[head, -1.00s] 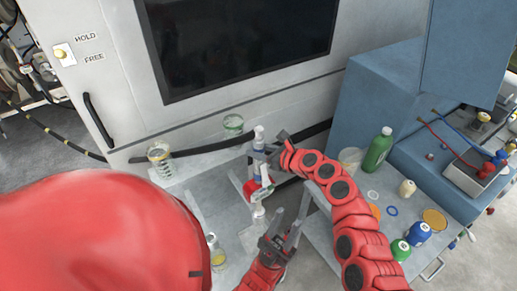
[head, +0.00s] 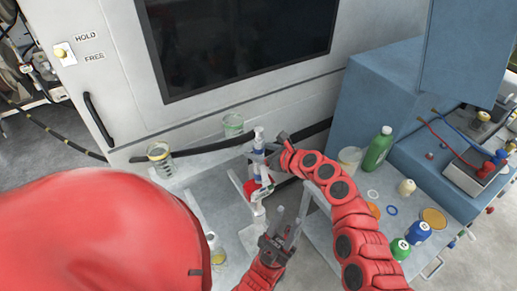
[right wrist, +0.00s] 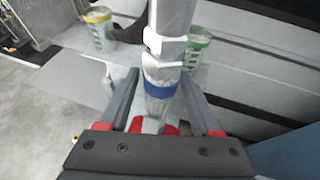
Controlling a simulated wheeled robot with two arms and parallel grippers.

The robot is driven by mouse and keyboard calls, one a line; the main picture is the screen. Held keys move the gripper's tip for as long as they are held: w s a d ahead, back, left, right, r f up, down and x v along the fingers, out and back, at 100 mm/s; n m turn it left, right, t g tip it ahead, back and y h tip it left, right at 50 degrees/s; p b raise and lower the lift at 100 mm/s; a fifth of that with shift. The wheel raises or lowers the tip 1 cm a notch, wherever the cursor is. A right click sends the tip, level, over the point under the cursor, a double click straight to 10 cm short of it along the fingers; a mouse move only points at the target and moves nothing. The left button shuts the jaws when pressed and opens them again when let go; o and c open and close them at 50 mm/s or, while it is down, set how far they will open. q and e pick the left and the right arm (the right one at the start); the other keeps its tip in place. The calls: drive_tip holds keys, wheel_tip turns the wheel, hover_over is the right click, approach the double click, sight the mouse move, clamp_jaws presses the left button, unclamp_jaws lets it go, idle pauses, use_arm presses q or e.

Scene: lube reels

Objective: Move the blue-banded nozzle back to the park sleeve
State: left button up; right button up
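The blue-banded nozzle (right wrist: 158,90) stands roughly upright between the fingers of my right gripper (right wrist: 160,82) in the right wrist view. Narrow gaps show on both sides of it, so the fingers look open around it. Below the band, its lower part meets a pale piece with red on both sides. In the head view the nozzle (head: 258,134) stands above the small bench, partly hidden by my right gripper (head: 266,146). My left gripper (head: 289,212) is open and empty, lower and nearer. I cannot clearly make out the park sleeve.
A yellow-banded jar (head: 160,158) and a green-banded jar (head: 233,125) stand near the machine wall. A green bottle (head: 378,149) and several small containers crowd the right bench.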

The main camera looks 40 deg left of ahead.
drive_tip(key=shift+o, duration=0.6)
drive_tip(key=shift+d, duration=0.15)
drive_tip(key=shift+d, duration=0.25)
drive_tip(key=b+v, duration=0.4)
drive_tip(key=v, duration=1.2)
drive_tip(key=shift+d+r, duration=0.25)
drive_tip(key=shift+d, duration=0.05)
